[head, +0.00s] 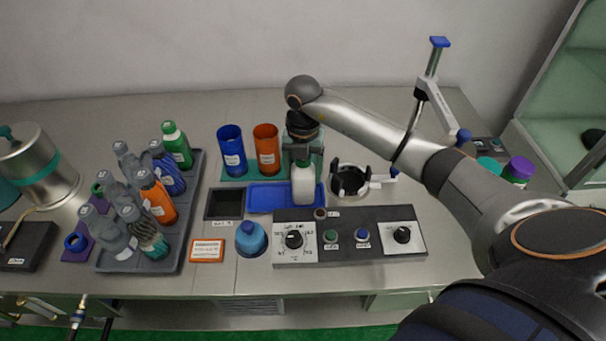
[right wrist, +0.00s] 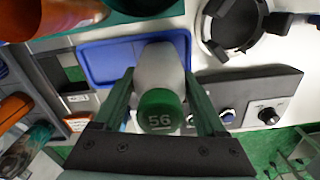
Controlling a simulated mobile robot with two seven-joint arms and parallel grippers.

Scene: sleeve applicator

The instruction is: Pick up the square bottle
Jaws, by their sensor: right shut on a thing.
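A pale white bottle with a green cap marked 56 is between the fingers of my right gripper (head: 303,156). The bottle (head: 303,186) is upright at the right part of the blue tray (head: 262,197). I cannot tell whether its base touches the tray. In the right wrist view the green cap (right wrist: 160,112) faces the camera, and the two dark green fingers close on the body from both sides. The body's cross section is hard to make out. My left gripper is not in view.
A blue cup (head: 232,152) and an orange cup (head: 266,150) stand behind the tray. A black ring clamp (head: 350,181) is right of the bottle. A control panel (head: 349,236) with knobs lies in front. A grey rack (head: 140,262) of several bottles stands left.

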